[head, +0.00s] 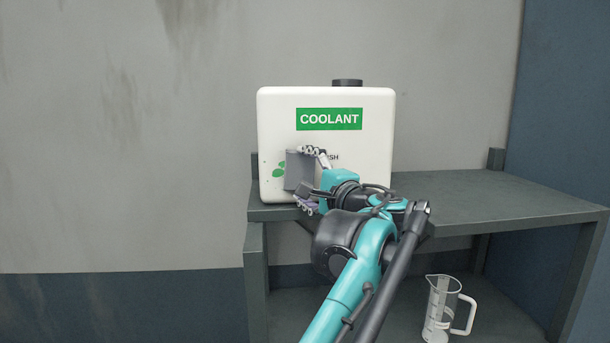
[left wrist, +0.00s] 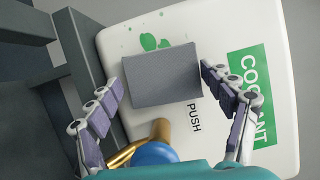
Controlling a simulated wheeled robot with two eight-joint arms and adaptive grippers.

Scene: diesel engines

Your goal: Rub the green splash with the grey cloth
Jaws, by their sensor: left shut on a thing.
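The grey cloth (head: 297,170) is a flat, stiff-looking block held up against the front of the white coolant tank (head: 370,150). My left gripper (head: 309,178) is shut on it, with one finger above and one below. In the left wrist view the cloth (left wrist: 160,78) sits between the two fingers of my left gripper (left wrist: 160,88). The green splash (head: 280,170) shows just left of the cloth, low on the tank face. In the left wrist view, green blobs (left wrist: 149,41) show past the cloth's edge; the cloth may hide more. My right gripper is not in view.
The tank stands on a dark shelf (head: 490,200) with free room to its right. A clear measuring jug (head: 440,310) stands on the lower level. A brass spout (left wrist: 140,145) with a blue knob (left wrist: 155,153) sticks out near my fingers in the left wrist view.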

